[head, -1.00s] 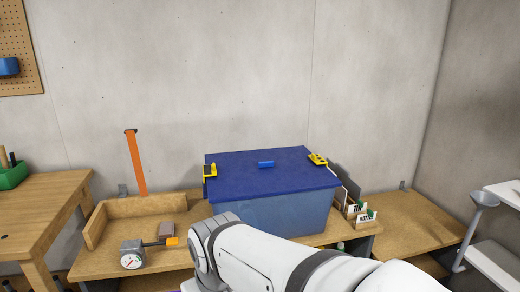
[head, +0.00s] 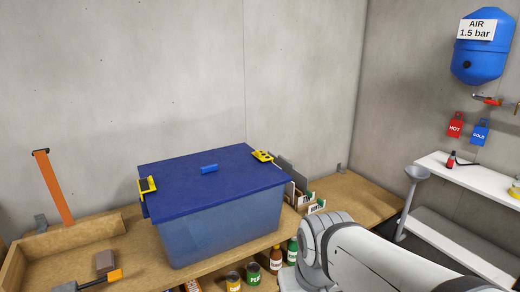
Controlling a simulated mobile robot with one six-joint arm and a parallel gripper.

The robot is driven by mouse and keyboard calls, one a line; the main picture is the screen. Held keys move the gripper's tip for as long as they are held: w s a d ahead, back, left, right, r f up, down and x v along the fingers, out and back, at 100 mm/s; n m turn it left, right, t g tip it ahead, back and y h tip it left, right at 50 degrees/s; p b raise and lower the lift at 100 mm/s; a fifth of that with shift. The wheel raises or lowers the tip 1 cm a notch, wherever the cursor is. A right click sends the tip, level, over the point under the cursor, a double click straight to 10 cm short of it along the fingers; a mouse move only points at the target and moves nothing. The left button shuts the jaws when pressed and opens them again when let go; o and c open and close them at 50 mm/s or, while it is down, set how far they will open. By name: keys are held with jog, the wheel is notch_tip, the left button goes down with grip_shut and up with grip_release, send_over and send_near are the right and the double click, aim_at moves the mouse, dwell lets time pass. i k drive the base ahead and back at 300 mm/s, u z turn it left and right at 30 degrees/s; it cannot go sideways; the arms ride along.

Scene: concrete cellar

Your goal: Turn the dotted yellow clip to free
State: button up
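A blue lidded box (head: 222,235) with a translucent body stands on the wooden bench. Two yellow clips sit at opposite ends of its lid (head: 205,185). The clip at the right end (head: 262,156) shows small dark marks that look like dots. The clip at the left end (head: 147,187) carries a dark patch. The clips are too small to tell exactly how each is turned. My white arm crosses the lower right, in front of the bench and apart from both clips. My gripper is out of view.
Upright cards (head: 294,178) stand close behind the box's right end. Cans and bottles (head: 255,274) stand on the shelf below. An orange strap (head: 54,187) and a wooden tray (head: 70,236) are at left. The bench (head: 355,197) is clear at right.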

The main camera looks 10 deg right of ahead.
aim_at(261, 155)
jog(key=i, duration=1)
jog(key=z, duration=0.05)
